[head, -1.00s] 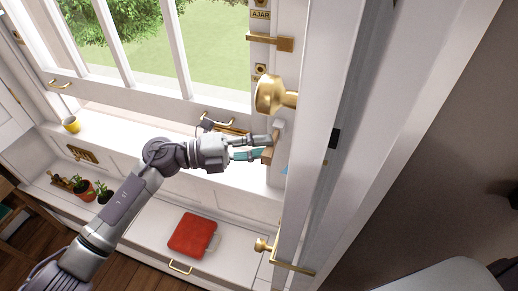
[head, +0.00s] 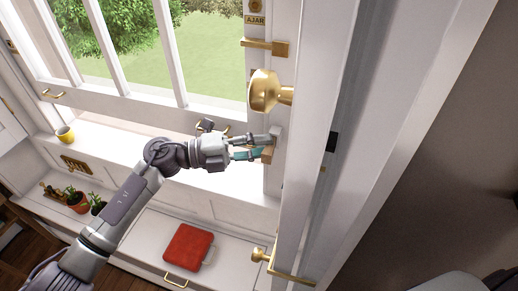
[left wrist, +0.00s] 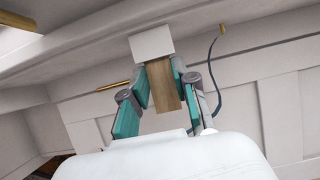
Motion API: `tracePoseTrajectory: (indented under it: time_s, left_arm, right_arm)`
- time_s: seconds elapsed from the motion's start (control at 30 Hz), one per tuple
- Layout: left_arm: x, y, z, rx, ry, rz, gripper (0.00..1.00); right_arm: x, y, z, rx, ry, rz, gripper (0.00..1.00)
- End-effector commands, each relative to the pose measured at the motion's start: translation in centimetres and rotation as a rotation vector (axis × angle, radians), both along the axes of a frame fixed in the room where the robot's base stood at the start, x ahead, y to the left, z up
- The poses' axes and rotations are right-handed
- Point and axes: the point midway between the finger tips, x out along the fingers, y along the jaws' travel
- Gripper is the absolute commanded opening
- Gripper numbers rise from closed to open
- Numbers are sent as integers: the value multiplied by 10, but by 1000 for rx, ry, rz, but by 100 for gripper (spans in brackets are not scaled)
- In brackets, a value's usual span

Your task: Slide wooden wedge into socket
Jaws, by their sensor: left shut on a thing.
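The wooden wedge (left wrist: 163,86) is a light brown bar held between the two teal-padded fingers of my left gripper (left wrist: 163,80). In the head view the wedge (head: 268,154) shows at the fingertips of the left gripper (head: 265,147), beside the window frame. A small white block (left wrist: 152,42), seemingly the socket, is at the wedge's far end; it also shows in the head view (head: 276,132). The wedge's far end meets the block's edge in the wrist view. Whether it is inside is hidden. My right gripper is not in view.
A large brass knob (head: 265,91) and a brass latch (head: 266,45) are above the gripper. A white door edge (head: 312,120) stands close on the right.

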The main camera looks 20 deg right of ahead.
Motion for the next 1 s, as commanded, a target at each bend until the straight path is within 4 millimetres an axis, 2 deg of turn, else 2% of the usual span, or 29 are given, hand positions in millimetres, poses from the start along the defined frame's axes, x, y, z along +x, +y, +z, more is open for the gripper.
tracePoseTrajectory:
  time_s: [0.03, 0.07, 0.2, 0.5, 0.63, 0.77, 1.0]
  left_arm:
    - [1, -1, 0, 0, 0, -1, 12]
    - [0, 0, 0, 0, 0, -1, 33]
    - [0, 0, 0, 0, 0, 0, 56]
    - [0, 0, 0, 0, 1, 0, 57]
    - [2, 9, -1, 1, 1, 2, 57]
    - [5, 32, -1, 3, 0, 3, 57]
    - [12, 83, -2, 2, 1, 3, 57]
  right_arm:
    - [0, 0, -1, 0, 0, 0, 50]
    - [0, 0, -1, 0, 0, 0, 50]
    - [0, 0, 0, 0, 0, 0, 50]
    - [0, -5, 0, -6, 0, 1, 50]
    - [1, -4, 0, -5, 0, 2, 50]
    - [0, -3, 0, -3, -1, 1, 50]
    - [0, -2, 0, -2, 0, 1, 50]
